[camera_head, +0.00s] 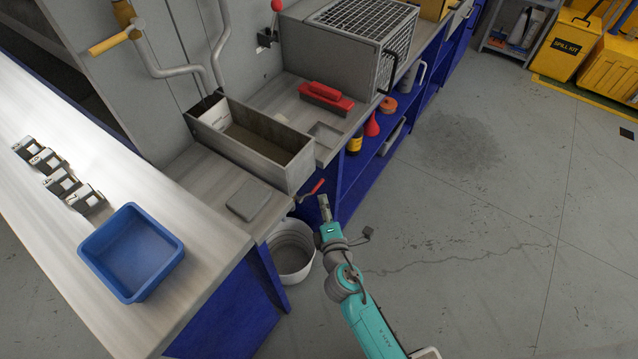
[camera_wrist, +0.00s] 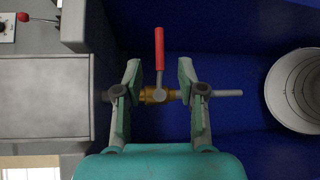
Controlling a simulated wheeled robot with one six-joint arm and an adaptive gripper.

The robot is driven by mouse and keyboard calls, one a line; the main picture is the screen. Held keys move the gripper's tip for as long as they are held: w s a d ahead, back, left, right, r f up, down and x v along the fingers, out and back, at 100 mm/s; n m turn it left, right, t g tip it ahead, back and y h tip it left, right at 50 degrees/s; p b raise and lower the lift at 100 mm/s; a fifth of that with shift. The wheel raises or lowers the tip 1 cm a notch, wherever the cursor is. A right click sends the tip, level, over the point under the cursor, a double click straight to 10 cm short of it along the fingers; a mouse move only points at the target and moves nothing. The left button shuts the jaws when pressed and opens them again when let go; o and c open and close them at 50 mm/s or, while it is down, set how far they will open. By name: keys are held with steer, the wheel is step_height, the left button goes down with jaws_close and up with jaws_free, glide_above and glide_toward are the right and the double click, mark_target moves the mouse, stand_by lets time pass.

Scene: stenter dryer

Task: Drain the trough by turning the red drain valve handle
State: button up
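The red drain valve handle (camera_head: 312,190) sticks out below the front end of the grey metal trough (camera_head: 268,172), which holds murky liquid. In the wrist view the red handle (camera_wrist: 159,48) points up the picture from a brass valve body (camera_wrist: 157,96), with a grey spout (camera_wrist: 226,93) running right. My gripper (camera_head: 325,203) is at the valve, beside the bench front. In the wrist view my gripper (camera_wrist: 159,78) is open, one finger on each side of the handle's lower stem. I see gaps between fingers and stem; depth is hard to tell.
A white bucket (camera_head: 292,262) stands on the floor below the valve, and its rim shows at right in the wrist view (camera_wrist: 299,90). The blue bench front (camera_head: 345,170) is close to my gripper. A blue tray (camera_head: 132,252) sits on the left counter.

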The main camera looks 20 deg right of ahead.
mark_target(319, 182)
steer(key=x, duration=0.9)
steer(key=shift+c, duration=0.2)
jaws_close()
